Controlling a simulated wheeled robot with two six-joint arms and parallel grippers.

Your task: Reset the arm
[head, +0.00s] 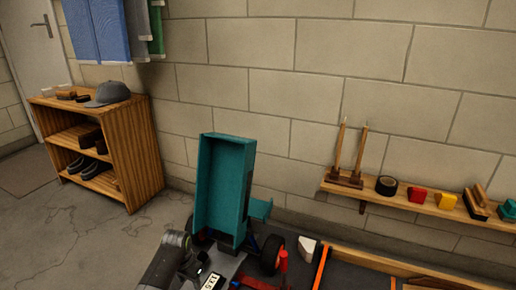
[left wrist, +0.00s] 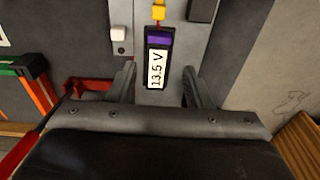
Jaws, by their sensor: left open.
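My left gripper (head: 192,270) is low in the head view, beside the racecar; its two fingers also show in the left wrist view (left wrist: 158,72). They are apart, with a gap on each side of a dark block with a purple end and a white "13.5 V" label (left wrist: 157,68). The fingers do not visibly touch the block, and I cannot tell its depth from them. The label also shows in the head view (head: 212,282). The racecar's teal body (head: 222,185) stands tilted up, with a dark wheel (head: 271,254) beside it. My right gripper is not in view.
A wooden shelf unit (head: 140,150) with a grey cap (head: 108,93) and shoes stands at the left. A wall shelf (head: 400,199) at the right holds black tape (head: 387,186) and small coloured items. An orange strip (head: 320,267) lies near the car. The floor at left is clear.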

